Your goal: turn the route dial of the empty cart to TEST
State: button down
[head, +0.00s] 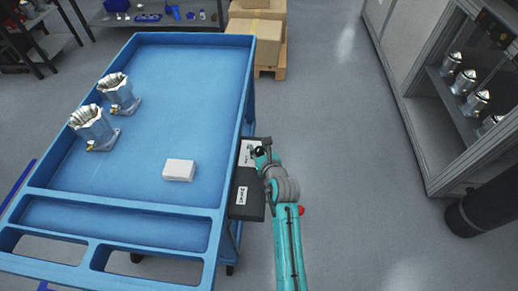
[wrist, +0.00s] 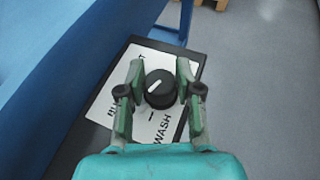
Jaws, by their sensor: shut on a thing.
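The route dial (wrist: 160,88) is a round black knob with a white pointer line, on a white label plate (wrist: 105,103). The line slants from lower left to upper right. "WASH" reads at the plate's lower right; the other words are partly hidden by my fingers, and only a final "T" shows at the top. My gripper (wrist: 160,70) is shut on the dial, one green finger on each side. In the head view my gripper (head: 262,151) is at the right side of the blue cart (head: 190,70), which carries two metal housings (head: 91,127) (head: 118,92).
A small white block (head: 179,170) lies on the cart's top. A second dark box with a white label (head: 252,196) sits nearer on the cart's side. Boxes on a pallet (head: 262,30) stand behind. A cabinet with several housings (head: 460,80) is at right, with clear floor between.

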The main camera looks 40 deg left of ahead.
jog(key=shift+d+f+m+t, duration=0.1)
jog(key=shift+f+m+t, duration=0.05)
jog(key=shift+m+t, duration=0.15)
jog(key=c, duration=0.8)
grip_release()
jog(key=v, duration=1.2)
